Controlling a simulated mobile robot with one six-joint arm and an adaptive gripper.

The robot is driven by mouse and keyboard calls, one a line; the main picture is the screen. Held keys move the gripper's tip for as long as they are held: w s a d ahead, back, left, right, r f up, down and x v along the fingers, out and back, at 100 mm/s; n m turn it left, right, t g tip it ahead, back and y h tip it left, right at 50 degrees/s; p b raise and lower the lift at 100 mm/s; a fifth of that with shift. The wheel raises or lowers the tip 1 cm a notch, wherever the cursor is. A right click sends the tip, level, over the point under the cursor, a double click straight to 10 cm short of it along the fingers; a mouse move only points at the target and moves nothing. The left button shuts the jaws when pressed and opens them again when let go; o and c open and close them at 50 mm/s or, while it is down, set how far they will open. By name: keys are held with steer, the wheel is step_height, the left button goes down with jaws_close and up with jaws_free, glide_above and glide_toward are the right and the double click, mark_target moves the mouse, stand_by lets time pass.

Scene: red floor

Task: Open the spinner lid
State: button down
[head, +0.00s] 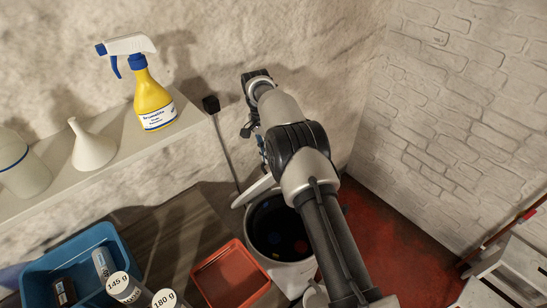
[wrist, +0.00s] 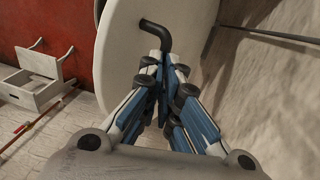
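The spinner (head: 272,262) is a white round tub at the lower middle of the head view. Its dark inside shows, with a few coloured spots in it. Its white lid (head: 252,190) stands tilted up at the tub's back left, seen nearly edge-on. In the wrist view the lid (wrist: 118,52) is a big pale disc with a dark bent handle (wrist: 157,31). My gripper (wrist: 163,62) is closed around the handle's near end, which passes between the fingertips. The fingers hide that end. In the head view my arm hides most of the gripper.
A red tray (head: 232,275) and a blue crate (head: 112,245) with bottles lie left of the spinner. A shelf (head: 110,157) holds a yellow spray bottle (head: 150,98) and a white funnel (head: 92,148). Walls are close behind.

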steer(key=f, duration=0.1)
steer(key=a+f, duration=0.1)
steer(key=shift+f, duration=0.35)
steer(key=c, duration=1.1)
jaws_free()
steer(key=shift+w+f, duration=0.2)
steer(key=shift+w, duration=0.2)
step_height(320, 180, up, 9)
steer(key=shift+d+r, duration=0.1)
steer(key=c, duration=0.6)
steer(key=shift+d+r, duration=0.1)
steer(key=shift+r, duration=0.65)
